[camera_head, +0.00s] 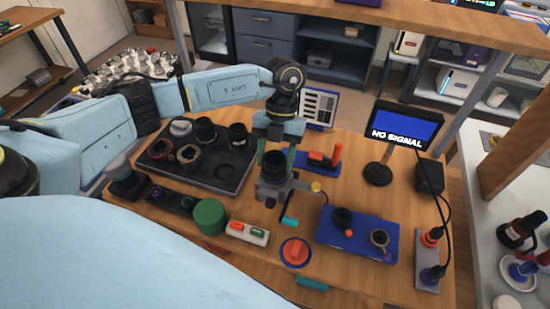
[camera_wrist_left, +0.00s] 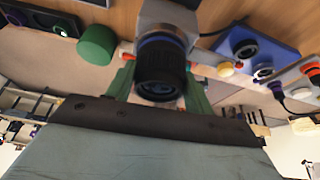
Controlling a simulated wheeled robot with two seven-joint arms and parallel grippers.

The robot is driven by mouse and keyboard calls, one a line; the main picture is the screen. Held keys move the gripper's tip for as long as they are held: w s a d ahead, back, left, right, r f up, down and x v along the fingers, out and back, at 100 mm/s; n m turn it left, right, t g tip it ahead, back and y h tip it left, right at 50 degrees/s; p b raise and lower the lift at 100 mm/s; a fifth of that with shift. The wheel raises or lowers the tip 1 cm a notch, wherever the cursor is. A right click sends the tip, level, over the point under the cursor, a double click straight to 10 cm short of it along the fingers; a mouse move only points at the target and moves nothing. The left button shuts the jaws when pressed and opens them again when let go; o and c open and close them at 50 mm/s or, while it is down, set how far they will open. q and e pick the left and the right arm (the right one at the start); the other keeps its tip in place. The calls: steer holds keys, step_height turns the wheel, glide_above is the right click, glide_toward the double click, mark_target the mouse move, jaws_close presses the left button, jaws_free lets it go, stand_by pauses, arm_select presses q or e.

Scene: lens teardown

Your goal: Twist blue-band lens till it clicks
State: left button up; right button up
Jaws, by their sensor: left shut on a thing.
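The blue-band lens (camera_wrist_left: 160,68) is a black ribbed barrel with a blue ring, seen end-on in the left wrist view. It meets a grey mount (camera_wrist_left: 170,14), which shows in the head view as a grey fixture (camera_head: 272,194) on the table. In the head view the lens (camera_head: 274,162) is a dark upright cylinder at the fixture. My left gripper (camera_head: 276,157) comes down from above and is shut on the lens, a green finger on each side. Whether the lens is fully seated is hidden. My right gripper is not in view.
A black tray (camera_head: 213,178) with several lenses lies left of the fixture. A green cylinder (camera_head: 209,216) and a red round button (camera_head: 295,252) stand in front. A blue plate (camera_head: 345,241) and a screen reading "NO SIGNAL" (camera_head: 404,129) are to the right.

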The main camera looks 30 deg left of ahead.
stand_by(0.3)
arm_select(q)
steer(key=shift+m, duration=0.4)
steer(key=shift+c, duration=0.4)
steer(key=shift+b, duration=0.3)
steer(key=shift+c, duration=1.1)
steer(key=o, duration=1.5)
steer(key=v, duration=1.3)
steer(key=shift+d+r, duration=0.2)
steer(key=shift+d, duration=0.1)
